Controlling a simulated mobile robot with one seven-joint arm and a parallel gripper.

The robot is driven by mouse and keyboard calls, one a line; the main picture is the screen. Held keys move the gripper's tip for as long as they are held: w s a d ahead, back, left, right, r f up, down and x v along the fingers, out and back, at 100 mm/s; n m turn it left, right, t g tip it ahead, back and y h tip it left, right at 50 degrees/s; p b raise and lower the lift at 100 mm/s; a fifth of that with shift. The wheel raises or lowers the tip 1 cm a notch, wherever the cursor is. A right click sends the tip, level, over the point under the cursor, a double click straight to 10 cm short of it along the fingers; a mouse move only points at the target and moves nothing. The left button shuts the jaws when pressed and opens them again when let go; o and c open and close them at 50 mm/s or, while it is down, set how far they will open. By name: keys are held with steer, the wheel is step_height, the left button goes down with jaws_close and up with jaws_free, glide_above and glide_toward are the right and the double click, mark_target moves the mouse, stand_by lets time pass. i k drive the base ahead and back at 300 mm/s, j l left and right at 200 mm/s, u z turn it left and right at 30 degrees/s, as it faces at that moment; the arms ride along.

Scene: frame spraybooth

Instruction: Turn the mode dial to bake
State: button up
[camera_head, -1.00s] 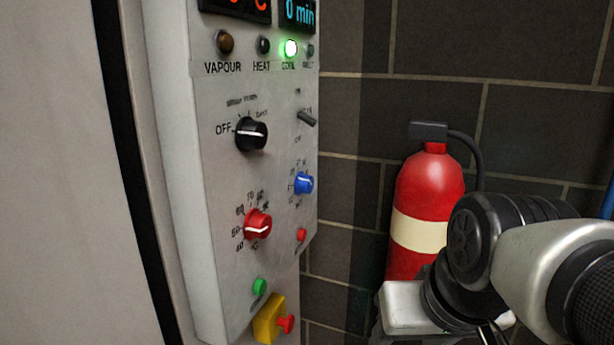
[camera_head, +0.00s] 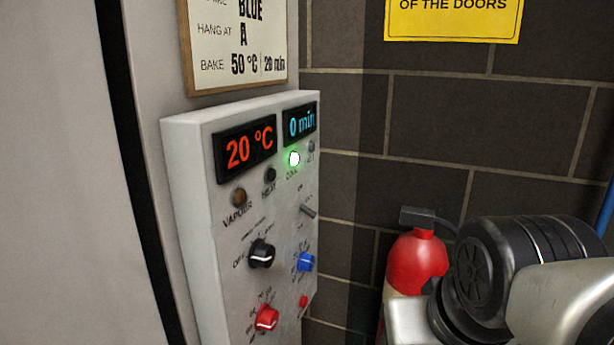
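The mode dial (camera_head: 262,254) is a black knob with a white pointer line on the grey control panel (camera_head: 195,215). OFF is printed to its left; the smaller labels above it are too blurred to read surely. The white line lies roughly level, and I cannot tell which mark it points at. The red display (camera_head: 250,148) reads 20 °C and the blue display (camera_head: 300,122) reads 0 min. A green lamp (camera_head: 293,159) is lit; the vapour lamp (camera_head: 239,197) and heat lamp (camera_head: 270,175) look dark. My gripper is out of view; only part of my arm shows at the lower right.
A red knob (camera_head: 266,318), a blue knob (camera_head: 305,262), a small toggle (camera_head: 308,211) and a red button (camera_head: 303,301) share the panel. A framed card (camera_head: 238,45) above reads bake 50 °C, 20 min. A red extinguisher (camera_head: 415,262) stands by the brick wall, partly behind my arm.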

mark_target(262, 255)
steer(key=k+l+u, duration=0.6)
steer(key=l+u, duration=0.15)
steer(key=i+j+z, duration=0.1)
steer(key=i+z, duration=0.15)
